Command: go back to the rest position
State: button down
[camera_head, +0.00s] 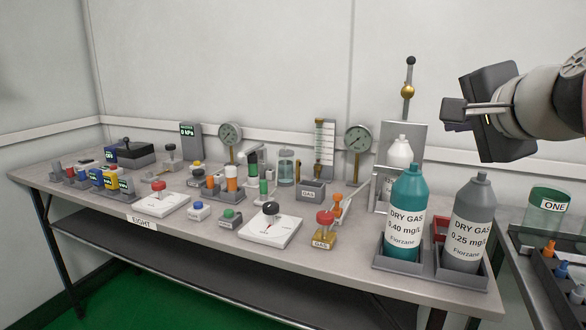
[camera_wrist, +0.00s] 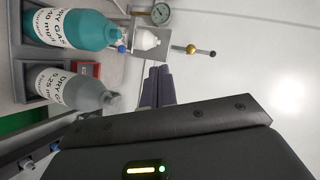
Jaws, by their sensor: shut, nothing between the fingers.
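My gripper (camera_head: 455,112) is at the upper right of the head view, raised above the right end of the table (camera_head: 215,222) and pointing left. Its fingers are together with nothing between them. The closed fingers also show in the wrist view (camera_wrist: 158,86). Below the gripper stand a teal dry gas bottle (camera_head: 407,205) and a grey dry gas bottle (camera_head: 470,222), each in a grey holder. The gripper touches neither. Both bottles, teal (camera_wrist: 75,30) and grey (camera_wrist: 80,90), appear sideways at the left of the wrist view.
A tall stand with a brass ball (camera_head: 408,91) rises left of my gripper. A white bottle (camera_head: 400,152) is behind the teal one. Gauges (camera_head: 358,139), valves and small testers cover the table. Another table with a green cylinder (camera_head: 547,212) is at right. The air around the gripper is clear.

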jog(key=s+a+f+n+g, duration=0.3)
jog(key=s+f+n, duration=0.1)
jog(key=f, duration=0.7)
jog(key=s+a+f+n+g, duration=0.2)
jog(key=s+f+n, duration=0.3)
jog(key=f, duration=0.7)
jog(key=s+a+f+n+g, duration=0.3)
jog(key=s+f+n, duration=0.2)
jog(key=f, duration=0.6)
jog(key=shift+s+a+f+g+h, duration=0.15)
jog(key=shift+s+a+g+h, duration=0.2)
jog(key=shift+s, duration=0.45)
